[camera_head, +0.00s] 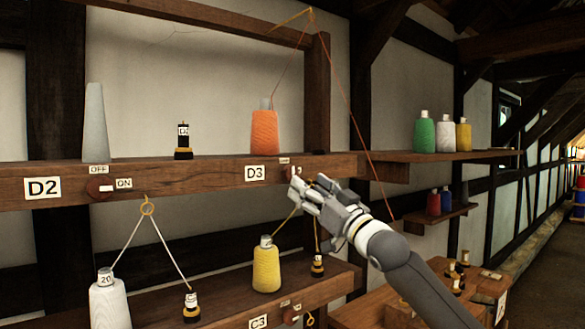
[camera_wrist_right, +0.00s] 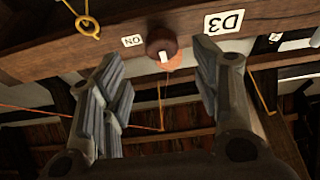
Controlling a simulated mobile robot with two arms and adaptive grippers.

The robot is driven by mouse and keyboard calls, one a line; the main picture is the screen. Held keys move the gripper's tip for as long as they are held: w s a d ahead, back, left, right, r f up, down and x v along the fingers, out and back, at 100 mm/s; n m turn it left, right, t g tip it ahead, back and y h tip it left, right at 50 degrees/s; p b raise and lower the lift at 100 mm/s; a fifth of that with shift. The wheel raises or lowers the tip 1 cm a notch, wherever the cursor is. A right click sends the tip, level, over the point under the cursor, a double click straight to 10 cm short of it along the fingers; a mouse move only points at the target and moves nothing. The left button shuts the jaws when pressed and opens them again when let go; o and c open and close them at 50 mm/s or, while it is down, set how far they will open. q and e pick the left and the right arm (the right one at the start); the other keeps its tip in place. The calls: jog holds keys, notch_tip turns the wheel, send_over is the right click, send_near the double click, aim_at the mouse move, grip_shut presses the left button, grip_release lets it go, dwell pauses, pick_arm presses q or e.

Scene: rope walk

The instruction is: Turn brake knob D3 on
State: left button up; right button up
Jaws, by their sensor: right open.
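The D3 label (camera_head: 254,173) is on the front of the upper wooden beam; it shows upside down in the right wrist view (camera_wrist_right: 224,22). The round dark-red brake knob D3 (camera_wrist_right: 161,41) is beside it, with a white mark at its lower edge in that picture. An ON label (camera_wrist_right: 132,41) is to the knob's left there. My right gripper (camera_head: 308,189) is open in front of the beam and largely hides the knob in the head view. In the wrist view, the knob appears between the open fingertips (camera_wrist_right: 158,62), apart from both. My left gripper is not in view.
Brake knob D2 (camera_head: 100,187) is farther left on the beam. An orange spool (camera_head: 264,132) stands above D3, and its thread runs up and over to the right. A yellow spool (camera_head: 266,266) stands on the lower shelf, with a thread rising near my gripper.

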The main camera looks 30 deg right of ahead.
aim_at(293, 174)
jog(key=p+x, duration=0.2)
jog(key=x, duration=0.2)
jog(key=shift+w+a+r, duration=0.15)
jog(key=shift+w+r, duration=0.05)
jog(key=shift+r, duration=0.1)
jog(key=shift+w+r+p, duration=0.15)
jog(key=shift+w+p, duration=0.35)
jog(key=shift+w, duration=0.45)
jog(key=c, duration=1)
